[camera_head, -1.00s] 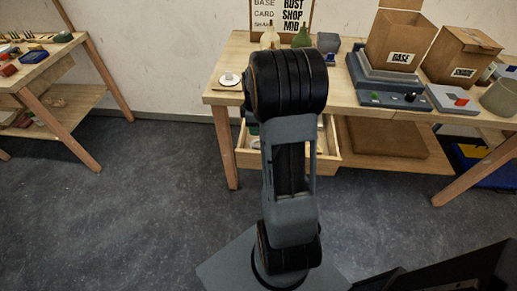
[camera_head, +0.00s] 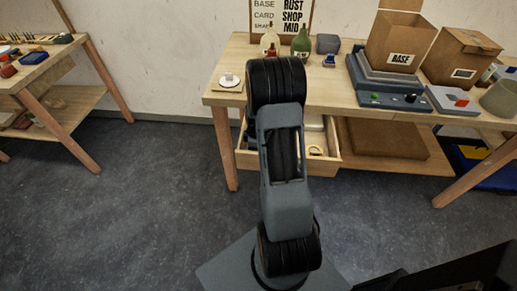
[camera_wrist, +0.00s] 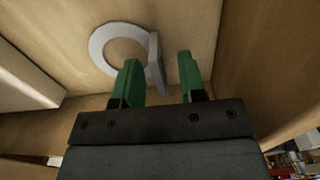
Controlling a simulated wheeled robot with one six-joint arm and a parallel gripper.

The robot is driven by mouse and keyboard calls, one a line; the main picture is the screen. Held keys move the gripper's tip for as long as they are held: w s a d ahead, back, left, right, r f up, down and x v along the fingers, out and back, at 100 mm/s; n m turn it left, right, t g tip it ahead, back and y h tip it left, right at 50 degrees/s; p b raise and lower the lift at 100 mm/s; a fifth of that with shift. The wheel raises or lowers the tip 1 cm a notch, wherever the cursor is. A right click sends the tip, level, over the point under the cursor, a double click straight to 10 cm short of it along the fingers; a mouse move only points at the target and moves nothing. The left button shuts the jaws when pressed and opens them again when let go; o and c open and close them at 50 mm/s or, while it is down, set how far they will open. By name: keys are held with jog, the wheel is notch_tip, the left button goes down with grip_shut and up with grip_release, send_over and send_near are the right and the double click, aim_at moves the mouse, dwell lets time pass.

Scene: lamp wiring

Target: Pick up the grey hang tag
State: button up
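In the wrist view, a light grey ring (camera_wrist: 95,44) lies on the wooden floor of the drawer. A narrow grey piece (camera_wrist: 154,45) stands at its right side, seen nearly edge-on; it looks like the grey hang tag, and I cannot tell if it is joined to the ring. My gripper (camera_wrist: 159,62) is open. Its two green fingers are on either side of the narrow piece, with a visible gap at the right finger. In the head view my arm hides the gripper and part of the open drawer (camera_head: 250,160).
Wooden drawer walls rise close around my gripper. The workbench (camera_head: 225,97) above holds a white round item (camera_head: 229,79), bottles (camera_head: 302,42), a box labelled BASE (camera_head: 400,42) and a grey device (camera_head: 390,100). Open floor lies to the left.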

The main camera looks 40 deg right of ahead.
jog(key=shift+f, duration=0.3)
grip_shut()
jog(key=shift+r, duration=0.15)
dwell(0.3)
